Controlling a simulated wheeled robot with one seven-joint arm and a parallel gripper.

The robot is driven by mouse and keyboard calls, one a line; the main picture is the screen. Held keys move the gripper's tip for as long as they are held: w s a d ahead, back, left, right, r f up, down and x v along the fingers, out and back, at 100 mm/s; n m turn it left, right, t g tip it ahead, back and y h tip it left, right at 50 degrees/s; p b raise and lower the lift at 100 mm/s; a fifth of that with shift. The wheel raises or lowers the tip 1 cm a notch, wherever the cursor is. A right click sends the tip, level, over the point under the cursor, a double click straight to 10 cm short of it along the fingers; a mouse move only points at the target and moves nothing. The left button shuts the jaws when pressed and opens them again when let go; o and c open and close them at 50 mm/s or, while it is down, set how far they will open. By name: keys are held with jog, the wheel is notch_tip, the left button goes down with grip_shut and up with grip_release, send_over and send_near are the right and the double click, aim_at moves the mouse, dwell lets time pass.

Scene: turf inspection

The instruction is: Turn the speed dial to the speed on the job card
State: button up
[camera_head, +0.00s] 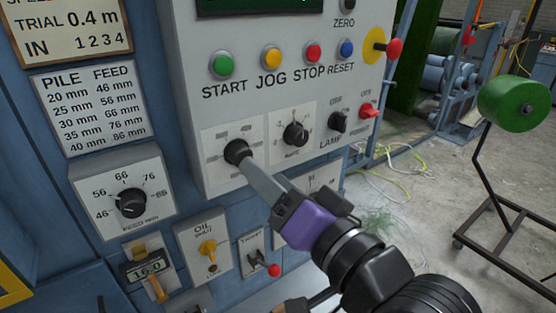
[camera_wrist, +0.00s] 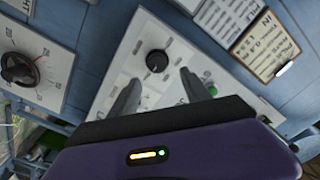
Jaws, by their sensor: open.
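A black round dial (camera_head: 236,151) sits on a white plate at the lower left of the grey control panel. Its labels are too small to read, so I cannot tell for sure that it is the speed dial. In the wrist view this dial (camera_wrist: 157,61) lies just beyond my fingertips, roughly centred between them. My gripper (camera_head: 253,175) is open and empty; its near finger overlaps the dial's lower edge in the head view. The wrist view also shows both fingers apart (camera_wrist: 158,80). A card (camera_head: 72,30) reads "TRIAL 0.4 m" and "IN 1 2 3 4"; its speed line is cut off.
A second dial (camera_head: 296,134) and the lamp switch (camera_head: 338,122) sit right of the first dial. The feed dial (camera_head: 131,202) is at lower left, under a pile/feed table (camera_head: 95,107). Buttons line the panel above. A yellow oil valve (camera_head: 208,247) is below.

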aim_at(241, 155)
jog(key=p+x, duration=0.1)
jog(key=x, duration=0.6)
jog(key=shift+w+a+f, duration=0.25)
jog(key=shift+w+f, duration=0.05)
jog(key=shift+w, duration=0.05)
grip_shut()
